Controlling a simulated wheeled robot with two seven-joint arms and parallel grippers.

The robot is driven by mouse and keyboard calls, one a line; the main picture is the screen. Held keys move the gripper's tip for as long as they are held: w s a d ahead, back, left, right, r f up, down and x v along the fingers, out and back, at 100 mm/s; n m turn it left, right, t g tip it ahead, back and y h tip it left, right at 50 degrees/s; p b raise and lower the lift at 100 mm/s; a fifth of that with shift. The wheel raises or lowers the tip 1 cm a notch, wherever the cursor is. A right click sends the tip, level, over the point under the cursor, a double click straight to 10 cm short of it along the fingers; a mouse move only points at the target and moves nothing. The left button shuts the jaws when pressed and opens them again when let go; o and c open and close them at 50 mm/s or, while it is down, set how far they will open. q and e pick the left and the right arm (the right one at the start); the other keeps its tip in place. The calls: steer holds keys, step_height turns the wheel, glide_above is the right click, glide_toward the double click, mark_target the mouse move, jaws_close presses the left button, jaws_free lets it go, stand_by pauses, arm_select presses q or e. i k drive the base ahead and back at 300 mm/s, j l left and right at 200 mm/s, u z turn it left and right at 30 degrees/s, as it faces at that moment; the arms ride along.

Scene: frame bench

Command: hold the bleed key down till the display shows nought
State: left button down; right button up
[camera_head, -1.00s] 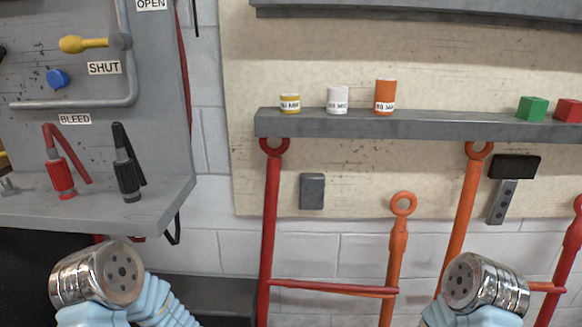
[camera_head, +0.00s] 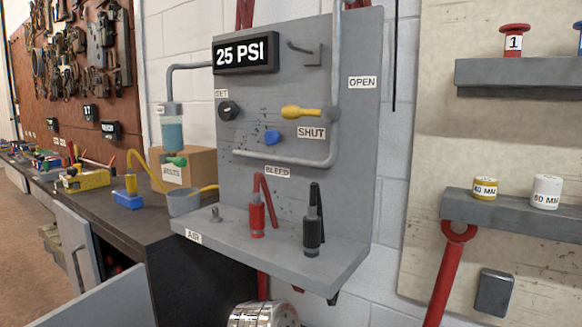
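A grey panel (camera_head: 345,190) stands in the middle of the view. Its display (camera_head: 246,54) reads 25 PSI. A small round blue button (camera_head: 271,137) sits on the panel, above the BLEED label (camera_head: 277,171); I take it as the bleed key, and nothing touches it. A yellow lever (camera_head: 303,112) lies level above the SHUT label. A black knob (camera_head: 228,110) is at the left. Neither of my grippers shows. Only a chrome joint of one of my arms shows at the bottom edge, below the panel's shelf.
The panel's shelf (camera_head: 215,245) carries a red-handled fitting (camera_head: 257,215) and a black-handled fitting (camera_head: 314,228). A workbench (camera_head: 125,225) with a box, a cup and tools runs to the left.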

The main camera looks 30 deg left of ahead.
mark_target(272, 137)
steer(key=u, duration=1.25)
